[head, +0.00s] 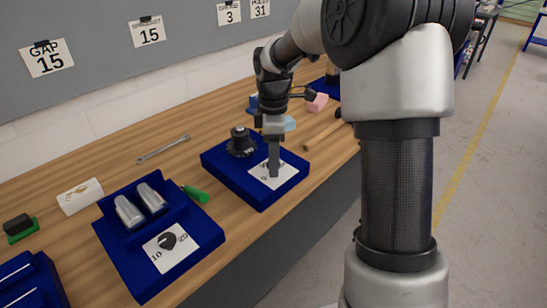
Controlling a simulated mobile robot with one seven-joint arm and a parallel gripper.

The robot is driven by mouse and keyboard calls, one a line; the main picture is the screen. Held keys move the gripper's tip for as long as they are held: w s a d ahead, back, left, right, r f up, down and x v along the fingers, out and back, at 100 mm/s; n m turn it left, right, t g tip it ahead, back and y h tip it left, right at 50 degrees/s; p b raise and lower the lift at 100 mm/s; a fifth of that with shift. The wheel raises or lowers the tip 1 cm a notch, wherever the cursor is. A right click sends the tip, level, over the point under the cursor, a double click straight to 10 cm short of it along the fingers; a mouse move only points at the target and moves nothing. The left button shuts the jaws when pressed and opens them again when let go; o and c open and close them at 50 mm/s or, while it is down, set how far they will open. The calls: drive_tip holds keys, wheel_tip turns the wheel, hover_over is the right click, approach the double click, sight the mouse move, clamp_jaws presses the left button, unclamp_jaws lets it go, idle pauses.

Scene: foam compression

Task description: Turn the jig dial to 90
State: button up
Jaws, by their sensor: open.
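A blue jig block (222,168) sits on the bench near its front edge. A black round fixture (241,142) stands on its back left part. A white dial card (287,176) with dark markings lies on its front right part. My gripper (273,170) points straight down over this card, and its fingers hide the middle of the card and most of any dial there. I see no clear gap between the fingers from this side. I cannot tell whether they touch the dial. A second blue jig (137,262) to the left holds two metal cylinders and a card with a black dial knob (167,241).
A green-handled tool (195,194) lies between the two jigs. A wrench (163,149), a white box (80,196) and a black-and-green block (19,228) lie farther left. A wooden rod (324,136) and a pink block (317,103) are right of the gripper. A wall with number cards stands behind.

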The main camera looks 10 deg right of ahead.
drive_tip(key=c, duration=1)
drive_tip(key=shift+c, duration=0.2)
drive_tip(key=shift+r+m, duration=0.1)
drive_tip(key=shift+m, duration=0.3)
drive_tip(key=m+p, duration=0.1)
drive_tip(key=m, duration=0.1)
drive_tip(key=shift+m, duration=0.4)
drive_tip(key=m+p, duration=0.1)
drive_tip(key=m, duration=0.4)
drive_tip(key=shift+m+p, duration=0.3)
drive_tip(key=shift+p, duration=0.1)
drive_tip(key=m, duration=0.4)
drive_tip(key=shift+p, duration=0.4)
drive_tip(key=m, duration=0.4)
drive_tip(key=shift+p, duration=0.35)
drive_tip(key=shift+m, duration=0.4)
